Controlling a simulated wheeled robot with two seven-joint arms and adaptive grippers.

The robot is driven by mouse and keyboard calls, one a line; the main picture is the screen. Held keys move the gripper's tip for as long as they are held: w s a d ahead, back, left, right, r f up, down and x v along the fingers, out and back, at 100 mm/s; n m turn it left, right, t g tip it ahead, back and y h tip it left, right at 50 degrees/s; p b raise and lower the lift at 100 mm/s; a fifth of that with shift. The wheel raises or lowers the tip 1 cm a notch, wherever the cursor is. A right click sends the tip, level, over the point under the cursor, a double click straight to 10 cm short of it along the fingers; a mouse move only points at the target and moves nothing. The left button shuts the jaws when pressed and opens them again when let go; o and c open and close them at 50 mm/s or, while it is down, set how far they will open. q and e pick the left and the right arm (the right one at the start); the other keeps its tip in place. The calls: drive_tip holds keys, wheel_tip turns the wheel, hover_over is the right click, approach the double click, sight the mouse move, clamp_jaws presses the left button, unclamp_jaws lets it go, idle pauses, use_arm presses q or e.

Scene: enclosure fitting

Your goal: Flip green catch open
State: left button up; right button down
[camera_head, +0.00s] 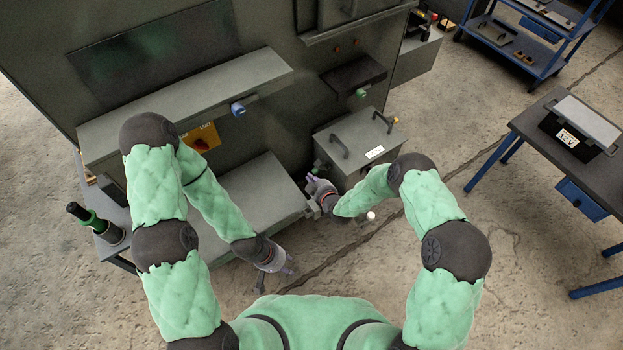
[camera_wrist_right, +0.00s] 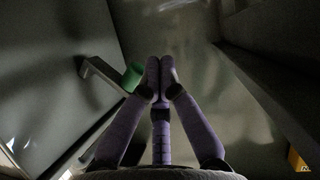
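A green catch (camera_wrist_right: 132,77) shows in the right wrist view at the end of a grey bar, just left of my fingertips. My right gripper (camera_wrist_right: 160,68) has its purple fingertips together, with nothing visible between them. It looks close beside the catch; I cannot tell whether they touch. In the head view my right gripper (camera_head: 312,182) is low by the left side of the grey lidded box (camera_head: 350,150). A small green spot (camera_head: 318,163) shows just above it, partly hidden. My left gripper (camera_head: 289,267) hangs low over the floor, clear of the cabinet; its fingers are too small to judge.
A bench with a 12V battery (camera_head: 579,126) and a blue cart (camera_head: 540,55) stand right.

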idle(0.4)
drive_tip(key=shift+w+d+r, duration=0.45)
drive_tip(key=shift+w+d, duration=0.05)
drive_tip(key=shift+d, duration=0.2)
drive_tip(key=shift+w, duration=0.1)
drive_tip(key=shift+d+r, duration=0.15)
drive_tip(key=a+v, duration=0.1)
drive_tip(key=v, duration=1.1)
drive_tip(key=shift+s+f, duration=0.25)
drive_tip(key=shift+s, duration=0.1)
